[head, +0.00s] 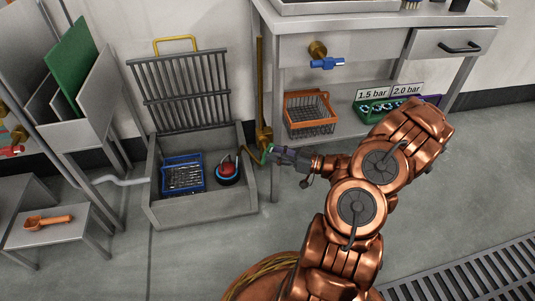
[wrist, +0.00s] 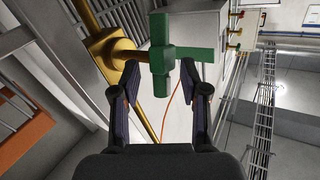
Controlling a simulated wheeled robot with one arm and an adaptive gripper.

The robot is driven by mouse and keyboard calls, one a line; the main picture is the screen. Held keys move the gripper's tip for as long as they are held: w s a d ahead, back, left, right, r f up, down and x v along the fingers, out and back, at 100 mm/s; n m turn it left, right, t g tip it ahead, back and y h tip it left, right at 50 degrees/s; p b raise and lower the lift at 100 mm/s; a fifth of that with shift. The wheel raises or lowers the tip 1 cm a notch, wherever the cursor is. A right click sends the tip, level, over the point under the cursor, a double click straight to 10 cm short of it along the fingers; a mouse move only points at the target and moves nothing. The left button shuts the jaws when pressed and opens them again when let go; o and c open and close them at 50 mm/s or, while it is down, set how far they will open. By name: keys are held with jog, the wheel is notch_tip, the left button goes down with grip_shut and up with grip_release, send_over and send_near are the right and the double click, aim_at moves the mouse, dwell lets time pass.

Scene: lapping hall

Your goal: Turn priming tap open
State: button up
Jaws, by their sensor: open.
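A tap with a green handle (wrist: 162,58) sits on a brass fitting (wrist: 105,45) in the wrist view. The handle shows an upright bar and a flat arm reaching right. In the head view the green handle (head: 267,154) is small and partly covered by my gripper (head: 275,155). My gripper is open, with its two dark fingers (wrist: 154,80) on either side of the handle's lower part in the wrist view. Nothing is held. I cannot tell whether the fingers touch the handle.
Below and left is a grey sink (head: 200,210) with a blue basket (head: 183,176) and a red-and-black round item (head: 228,172). A blue-handled tap (head: 326,62) is on the bench front. The floor at front is open.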

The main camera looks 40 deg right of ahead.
jog(key=shift+b+x, duration=0.4)
jog(key=shift+x, duration=0.95)
grip_shut()
